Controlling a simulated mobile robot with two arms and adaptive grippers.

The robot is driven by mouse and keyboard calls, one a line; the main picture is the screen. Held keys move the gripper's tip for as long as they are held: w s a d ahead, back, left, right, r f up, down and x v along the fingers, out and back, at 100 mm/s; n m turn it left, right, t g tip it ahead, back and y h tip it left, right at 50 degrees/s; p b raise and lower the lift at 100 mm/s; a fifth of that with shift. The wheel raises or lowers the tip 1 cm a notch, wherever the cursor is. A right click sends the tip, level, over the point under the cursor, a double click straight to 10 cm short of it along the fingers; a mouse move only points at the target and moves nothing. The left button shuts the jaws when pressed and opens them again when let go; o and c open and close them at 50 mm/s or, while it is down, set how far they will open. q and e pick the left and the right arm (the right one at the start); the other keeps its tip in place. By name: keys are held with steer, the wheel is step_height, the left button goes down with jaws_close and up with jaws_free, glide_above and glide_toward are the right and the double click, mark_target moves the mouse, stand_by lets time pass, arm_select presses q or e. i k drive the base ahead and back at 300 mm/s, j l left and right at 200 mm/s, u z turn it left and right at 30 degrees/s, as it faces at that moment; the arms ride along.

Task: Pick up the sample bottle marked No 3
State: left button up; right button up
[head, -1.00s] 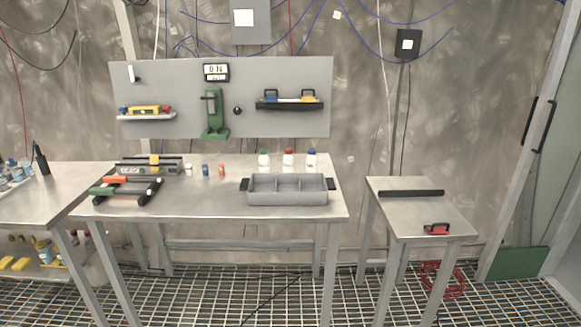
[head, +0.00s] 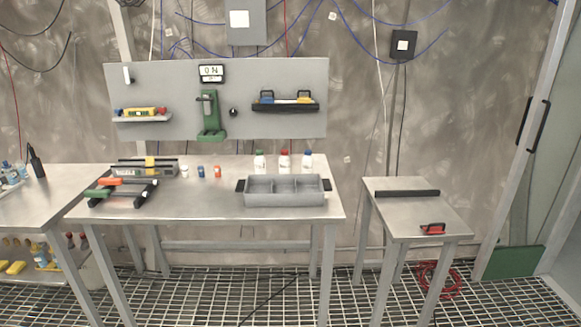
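Three white sample bottles stand upright in a row at the back of the middle steel table. One has a green cap (head: 260,161), one a red cap (head: 284,161) and one a blue cap (head: 307,161). Their number marks are too small to read, so I cannot tell which is No 3. The grey divided tray (head: 284,198) in front of them hides none of their caps. Neither of my grippers is in view.
Small white, blue and orange jars (head: 202,171) stand left of the bottles. A tool rack (head: 124,190) lies at the table's left. A smaller table (head: 412,211) stands right, with a black bar (head: 407,193) and a red-black item (head: 432,229). Bare tabletop lies left of the tray.

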mark_target(260, 161)
steer(key=i+l+u, duration=0.1)
steer(key=i+l, duration=0.55)
steer(key=i, duration=0.1)
